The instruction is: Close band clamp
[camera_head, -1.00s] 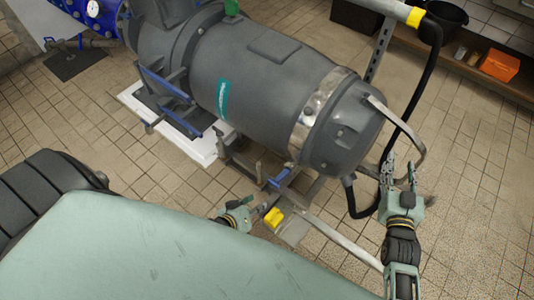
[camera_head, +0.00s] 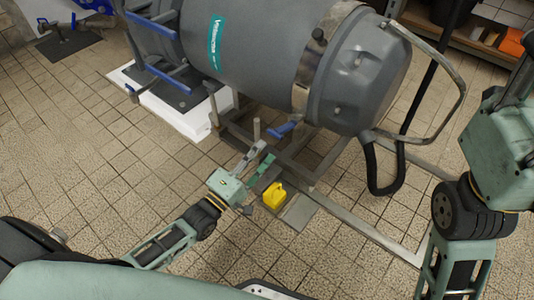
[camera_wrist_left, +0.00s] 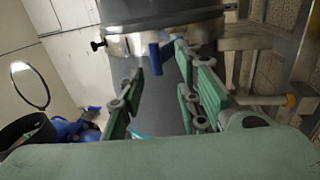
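The band clamp is a shiny metal band (camera_head: 312,62) around the grey vessel near its right end. A blue handle (camera_head: 283,130) shows below the band. My left gripper (camera_head: 264,156) is open, below and left of the blue handle, with its fingers pointing up towards it. In the left wrist view the blue handle (camera_wrist_left: 154,57) hangs beyond and between the two spread green fingers (camera_wrist_left: 158,88), apart from them, with nothing in the grip. My right gripper (camera_head: 522,72) is cut off at the right edge, and its fingers cannot be made out.
The grey vessel (camera_head: 255,45) stands on a metal frame (camera_head: 340,215) with a yellow piece (camera_head: 274,195). A curved metal handle (camera_head: 462,85) and a black hose (camera_head: 385,188) are at the right. A shelf with an orange box (camera_head: 512,42) is behind. Tiled floor is free at left.

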